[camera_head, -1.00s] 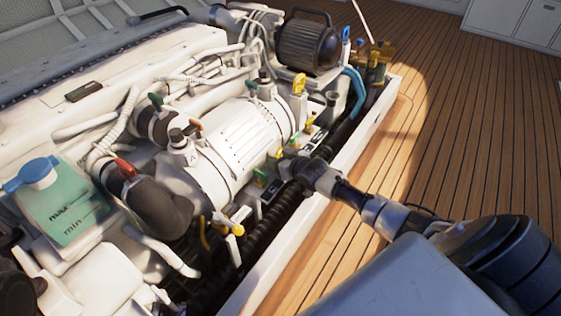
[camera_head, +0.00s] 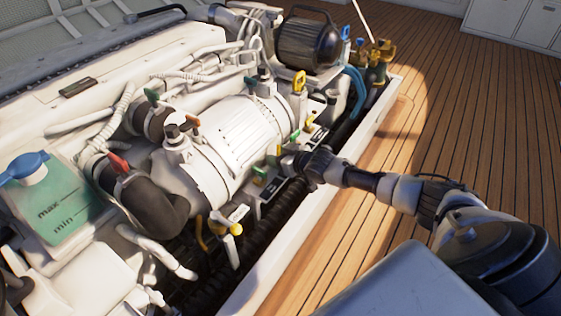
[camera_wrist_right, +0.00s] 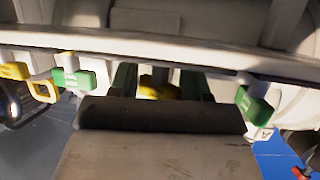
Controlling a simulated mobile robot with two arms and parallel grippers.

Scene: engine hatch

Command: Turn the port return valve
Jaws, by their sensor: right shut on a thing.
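My right gripper (camera_head: 285,160) reaches in from the right to the row of small valves along the engine's near side. The dark gripper body hides part of that handle. Green handles sit on both sides, one left (camera_wrist_right: 75,80) and one right (camera_wrist_right: 254,104). No readable label shows which valve is the port return valve. My left gripper is not in view.
A white engine block (camera_head: 235,135) fills the left, with hoses and other coloured handles. A yellow T-handle (camera_head: 228,225) sits nearer along the same side. A white hatch edge (camera_head: 275,262) runs between the engine and the clear wooden deck (camera_head: 470,130).

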